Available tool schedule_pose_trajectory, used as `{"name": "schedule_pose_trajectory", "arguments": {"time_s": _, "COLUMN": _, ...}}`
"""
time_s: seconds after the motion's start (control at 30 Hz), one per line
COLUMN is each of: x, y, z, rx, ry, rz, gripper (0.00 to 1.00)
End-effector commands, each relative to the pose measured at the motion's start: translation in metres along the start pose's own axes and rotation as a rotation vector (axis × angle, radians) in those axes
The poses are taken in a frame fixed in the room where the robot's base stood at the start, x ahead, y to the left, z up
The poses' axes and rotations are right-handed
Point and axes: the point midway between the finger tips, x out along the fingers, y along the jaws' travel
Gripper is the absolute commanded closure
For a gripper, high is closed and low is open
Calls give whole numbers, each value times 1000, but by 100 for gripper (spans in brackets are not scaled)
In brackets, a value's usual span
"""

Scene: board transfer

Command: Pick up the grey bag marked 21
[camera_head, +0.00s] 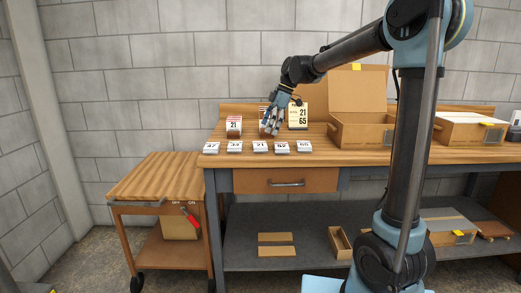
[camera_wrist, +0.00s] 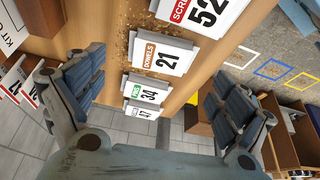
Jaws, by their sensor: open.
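The grey bag marked 21 (camera_wrist: 160,58) has a white label reading "DOWELS 21" in the wrist view. It lies flat on the wooden bench top, between bags marked 52 (camera_wrist: 198,14) and 34 (camera_wrist: 146,93). In the head view it appears to be the middle bag (camera_head: 260,147) of the front row. My gripper (camera_head: 273,122) is above the bench, behind that row in the head view. In the wrist view my gripper (camera_wrist: 150,70) is open and empty. Its fingers stand apart on either side of the bags, with bag 21 seen between them.
Other bags lie along the bench's front edge, including one marked 47 (camera_wrist: 137,111). Behind the row stand a holder marked 21 (camera_head: 233,127) and a card reading 21 and 65 (camera_head: 298,116). An open cardboard box (camera_head: 362,132) stands right. A wooden cart (camera_head: 155,178) stands left, its top clear.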

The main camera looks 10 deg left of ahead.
Motion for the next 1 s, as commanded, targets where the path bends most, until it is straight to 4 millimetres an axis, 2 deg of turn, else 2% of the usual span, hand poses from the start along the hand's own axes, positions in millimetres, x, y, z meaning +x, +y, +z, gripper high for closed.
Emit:
{"name": "schedule_pose_trajectory", "arguments": {"time_s": 0.1, "x": 13, "y": 0, "z": 0, "rx": -2, "ry": 0, "rz": 0, "gripper": 7}}
{"name": "schedule_pose_trajectory", "arguments": {"time_s": 0.33, "x": 26, "y": 0, "z": -2, "rx": -1, "ry": 0, "rz": 0, "gripper": 7}}
{"name": "schedule_pose_trajectory", "arguments": {"time_s": 0.63, "x": 64, "y": -2, "z": -6, "rx": -1, "ry": 0, "rz": -1, "gripper": 7}}
{"name": "schedule_pose_trajectory", "arguments": {"time_s": 0.97, "x": 70, "y": -2, "z": -6, "rx": 0, "ry": 0, "rz": 0, "gripper": 7}}
{"name": "schedule_pose_trajectory", "arguments": {"time_s": 1.0, "x": 70, "y": -2, "z": -6, "rx": 0, "ry": 0, "rz": 0, "gripper": 11}}
